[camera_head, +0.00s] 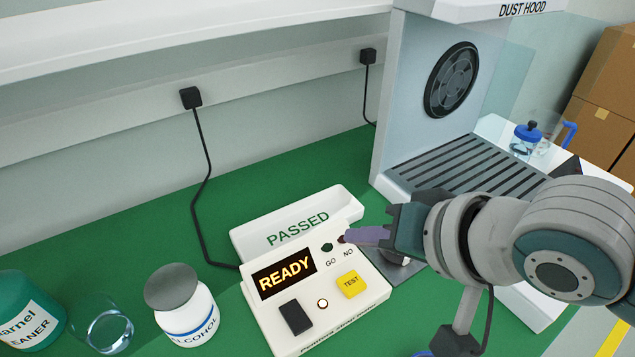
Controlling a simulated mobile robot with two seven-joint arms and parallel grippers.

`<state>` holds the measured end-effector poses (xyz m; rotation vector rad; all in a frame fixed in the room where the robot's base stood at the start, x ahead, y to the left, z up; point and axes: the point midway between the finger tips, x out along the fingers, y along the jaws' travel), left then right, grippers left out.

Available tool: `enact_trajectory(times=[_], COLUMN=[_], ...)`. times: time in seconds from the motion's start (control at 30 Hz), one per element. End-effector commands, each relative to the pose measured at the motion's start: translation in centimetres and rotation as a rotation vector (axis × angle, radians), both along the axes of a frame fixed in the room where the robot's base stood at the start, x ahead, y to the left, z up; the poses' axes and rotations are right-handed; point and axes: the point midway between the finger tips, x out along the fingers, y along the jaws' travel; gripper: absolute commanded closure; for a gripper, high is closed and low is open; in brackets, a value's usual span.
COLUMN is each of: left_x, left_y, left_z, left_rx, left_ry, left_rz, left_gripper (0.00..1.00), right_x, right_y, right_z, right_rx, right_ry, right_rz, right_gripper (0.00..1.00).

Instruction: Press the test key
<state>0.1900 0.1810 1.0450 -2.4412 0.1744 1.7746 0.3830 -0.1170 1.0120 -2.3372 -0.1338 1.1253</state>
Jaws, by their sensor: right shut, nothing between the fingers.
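The tester (311,323) is a white box on the green bench, with a lit display (285,274) reading "READY". Its yellow key (351,284) marked "TEST" is at the right of its top and is uncovered. A green lamp marked GO (327,247) and a dark lamp marked NO sit above the key. My right gripper (350,236) comes in from the right with its fingers shut and empty. Its fingertips are by the NO lamp in the picture, above and beyond the key. I cannot tell their height over the box. My left gripper is not in view.
A white tray marked PASSED (345,201) lies behind the tester. A dust hood (388,120) stands at the back right. An alcohol jar (186,315), a glass dish (103,330) and a green cleaner container (22,312) stand at the left. A black cable (199,140) runs to the tester.

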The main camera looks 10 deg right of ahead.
Motion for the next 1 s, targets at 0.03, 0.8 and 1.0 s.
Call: enact_trajectory(times=[0.03, 0.8, 1.0], left_x=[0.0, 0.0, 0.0], left_y=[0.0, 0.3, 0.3], left_z=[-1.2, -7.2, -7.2], left_rx=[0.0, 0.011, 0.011], left_ry=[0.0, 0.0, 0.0], left_rz=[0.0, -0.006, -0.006], left_gripper=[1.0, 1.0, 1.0], right_x=[0.0, 0.0, 0.0], right_y=[0.0, 0.0, 0.0], right_z=[-1.2, -7.4, -7.4], right_rx=[-0.001, 0.0, 0.0], right_ry=[0.0, 0.0, 0.0], right_rz=[0.001, 0.0, 0.0], right_gripper=[1.0, 1.0, 1.0])
